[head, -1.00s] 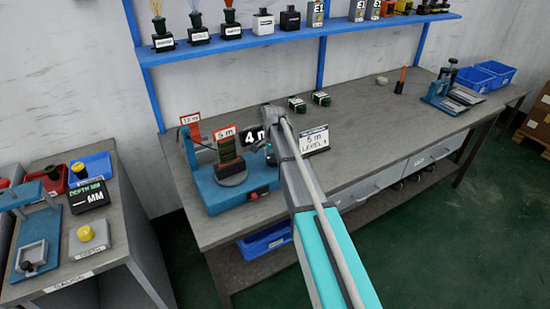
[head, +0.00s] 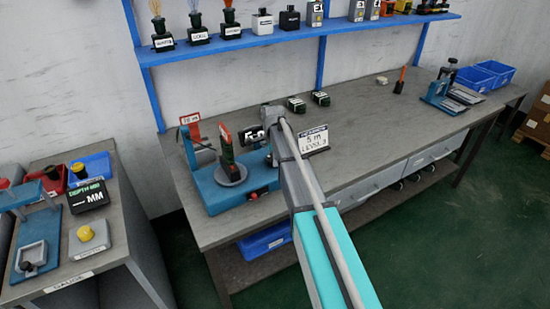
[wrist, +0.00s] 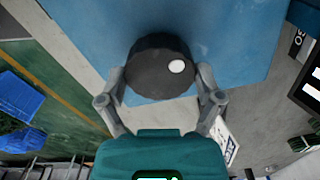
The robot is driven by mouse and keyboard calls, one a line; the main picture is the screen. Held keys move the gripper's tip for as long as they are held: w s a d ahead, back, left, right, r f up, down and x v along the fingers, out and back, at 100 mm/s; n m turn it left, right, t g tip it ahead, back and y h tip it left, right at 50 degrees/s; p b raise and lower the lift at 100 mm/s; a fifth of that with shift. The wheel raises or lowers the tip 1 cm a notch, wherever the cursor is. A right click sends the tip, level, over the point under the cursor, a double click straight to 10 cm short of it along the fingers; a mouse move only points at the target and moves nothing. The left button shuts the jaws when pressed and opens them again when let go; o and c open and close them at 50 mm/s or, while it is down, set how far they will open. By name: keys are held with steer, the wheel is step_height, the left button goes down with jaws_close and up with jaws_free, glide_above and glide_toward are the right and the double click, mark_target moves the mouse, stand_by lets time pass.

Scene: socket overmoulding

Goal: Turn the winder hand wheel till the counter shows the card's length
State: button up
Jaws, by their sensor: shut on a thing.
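The winder (head: 225,200) is a blue machine at the left end of the long bench. A dark round hand wheel (wrist: 155,62) with a white spot on its face fills the middle of the wrist view. My gripper (wrist: 160,88) is shut on the wheel, a finger on each side; in the head view my arm hides this grip. The black counter (head: 248,138) stands behind the winder, partly covered by my arm, and its digits are unclear. The white card (head: 314,139) reads 5 m. A red-topped dark plate (head: 226,146) stands above a grey disc on the winder.
A red tag (head: 190,131) stands at the winder's left rear. Two small dark boxes (head: 320,98) lie behind the card. Blue bins (head: 495,73) and a blue press are at the far right. The bench middle right is clear. A shelf of bottles hangs above.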

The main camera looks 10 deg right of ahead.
steer(key=shift+w+a, duration=0.1)
steer(key=shift+w, duration=0.15)
steer(key=o, duration=0.9)
steer(key=shift+s, duration=0.1)
steer(key=shift+r, duration=0.15)
